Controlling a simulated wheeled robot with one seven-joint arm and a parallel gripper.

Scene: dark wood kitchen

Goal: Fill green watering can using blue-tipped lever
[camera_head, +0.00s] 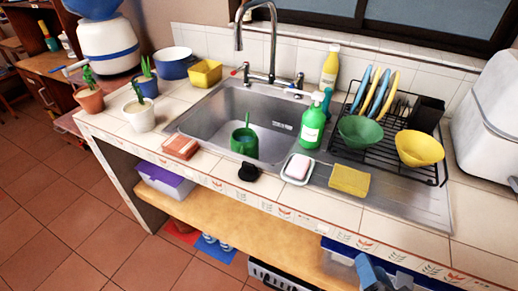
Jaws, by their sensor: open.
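The green watering can (244,141) stands upright inside the metal sink basin (205,117), toward its front right. The tall curved faucet (272,42) rises behind the sink, and its spout hangs over the rear of the basin, behind the can. A small lever with a red tip (234,72) is left of the faucet. Another lever (299,80) is right of it; its tip is too small for me to be sure of the colour. I see no water running.
Right of the basin are a green soap bottle (312,128), a soap dish (297,169), a yellow sponge (349,180) and a dish rack (382,146). A black object (248,172) lies on the front edge. Potted plants (139,114) stand left. Floor in front-left is clear.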

